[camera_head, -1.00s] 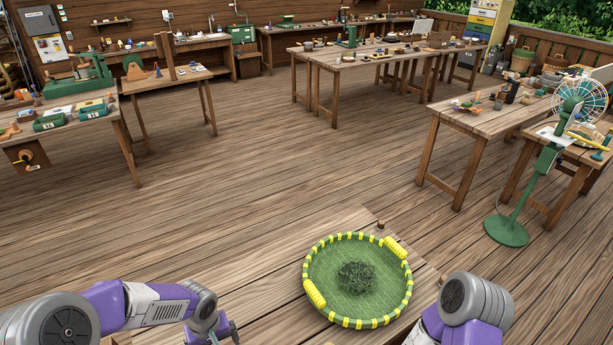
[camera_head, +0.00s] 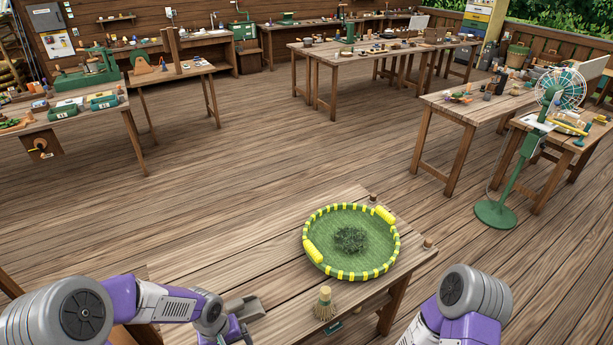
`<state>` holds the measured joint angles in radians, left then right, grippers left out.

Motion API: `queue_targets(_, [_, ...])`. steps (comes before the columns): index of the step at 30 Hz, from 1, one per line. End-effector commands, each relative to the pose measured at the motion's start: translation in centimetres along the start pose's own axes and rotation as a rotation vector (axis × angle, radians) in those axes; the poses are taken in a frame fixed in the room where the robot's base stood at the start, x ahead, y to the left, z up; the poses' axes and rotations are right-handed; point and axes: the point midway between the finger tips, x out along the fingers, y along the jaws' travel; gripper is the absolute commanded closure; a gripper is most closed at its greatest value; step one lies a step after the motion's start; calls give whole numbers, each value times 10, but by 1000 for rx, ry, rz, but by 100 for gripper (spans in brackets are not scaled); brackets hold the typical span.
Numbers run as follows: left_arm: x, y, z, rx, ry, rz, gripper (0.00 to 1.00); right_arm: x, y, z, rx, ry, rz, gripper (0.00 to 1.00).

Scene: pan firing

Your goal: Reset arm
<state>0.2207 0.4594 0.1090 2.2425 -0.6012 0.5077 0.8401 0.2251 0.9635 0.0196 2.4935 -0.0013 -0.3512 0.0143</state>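A round green tray (camera_head: 385,262) with a yellow-striped rim and two yellow grips rests on the near wooden table (camera_head: 250,262). A small heap of dark green leaves (camera_head: 350,239) lies in its middle. My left arm comes in from the lower left, bent, left of the tray and apart from it. Its gripper (camera_head: 243,334) shows only in part near the bottom edge; I cannot tell whether it is open. My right arm (camera_head: 465,305) is at the lower right, apart from the tray; its gripper is out of view.
A small brush (camera_head: 324,304) stands at the table's near edge. A green standing fan (camera_head: 530,150) is at the right. Open floor separates the near table from the work tables behind.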

Motion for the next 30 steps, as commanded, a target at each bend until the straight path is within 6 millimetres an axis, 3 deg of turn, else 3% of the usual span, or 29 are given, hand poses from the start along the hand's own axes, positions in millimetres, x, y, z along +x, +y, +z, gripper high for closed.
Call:
queue_targets(1, [21, 5, 8, 19, -25, 27, 5, 9, 3, -2, 0, 3, 0, 36])
queue_targets(5, [62, 21, 27, 65, -64, 109, 5, 22, 8, -3, -1, 4, 0, 36])
queue_targets(9, [116, 35, 53, 107, -92, 202, 5, 40, 14, -3, -1, 2, 0, 36])
queue_targets(16, [211, 36, 100, 160, -67, 270, 5, 74, 27, -5, 0, 3, 0, 36])
queue_targets(21, [237, 27, 113, 186, -31, 249, 5, 82, 30, -5, 0, 3, 0, 36])
queue_targets(30, [239, 26, 114, 190, -25, 245, 5, 83, 31, -5, 0, 3, 0, 36])
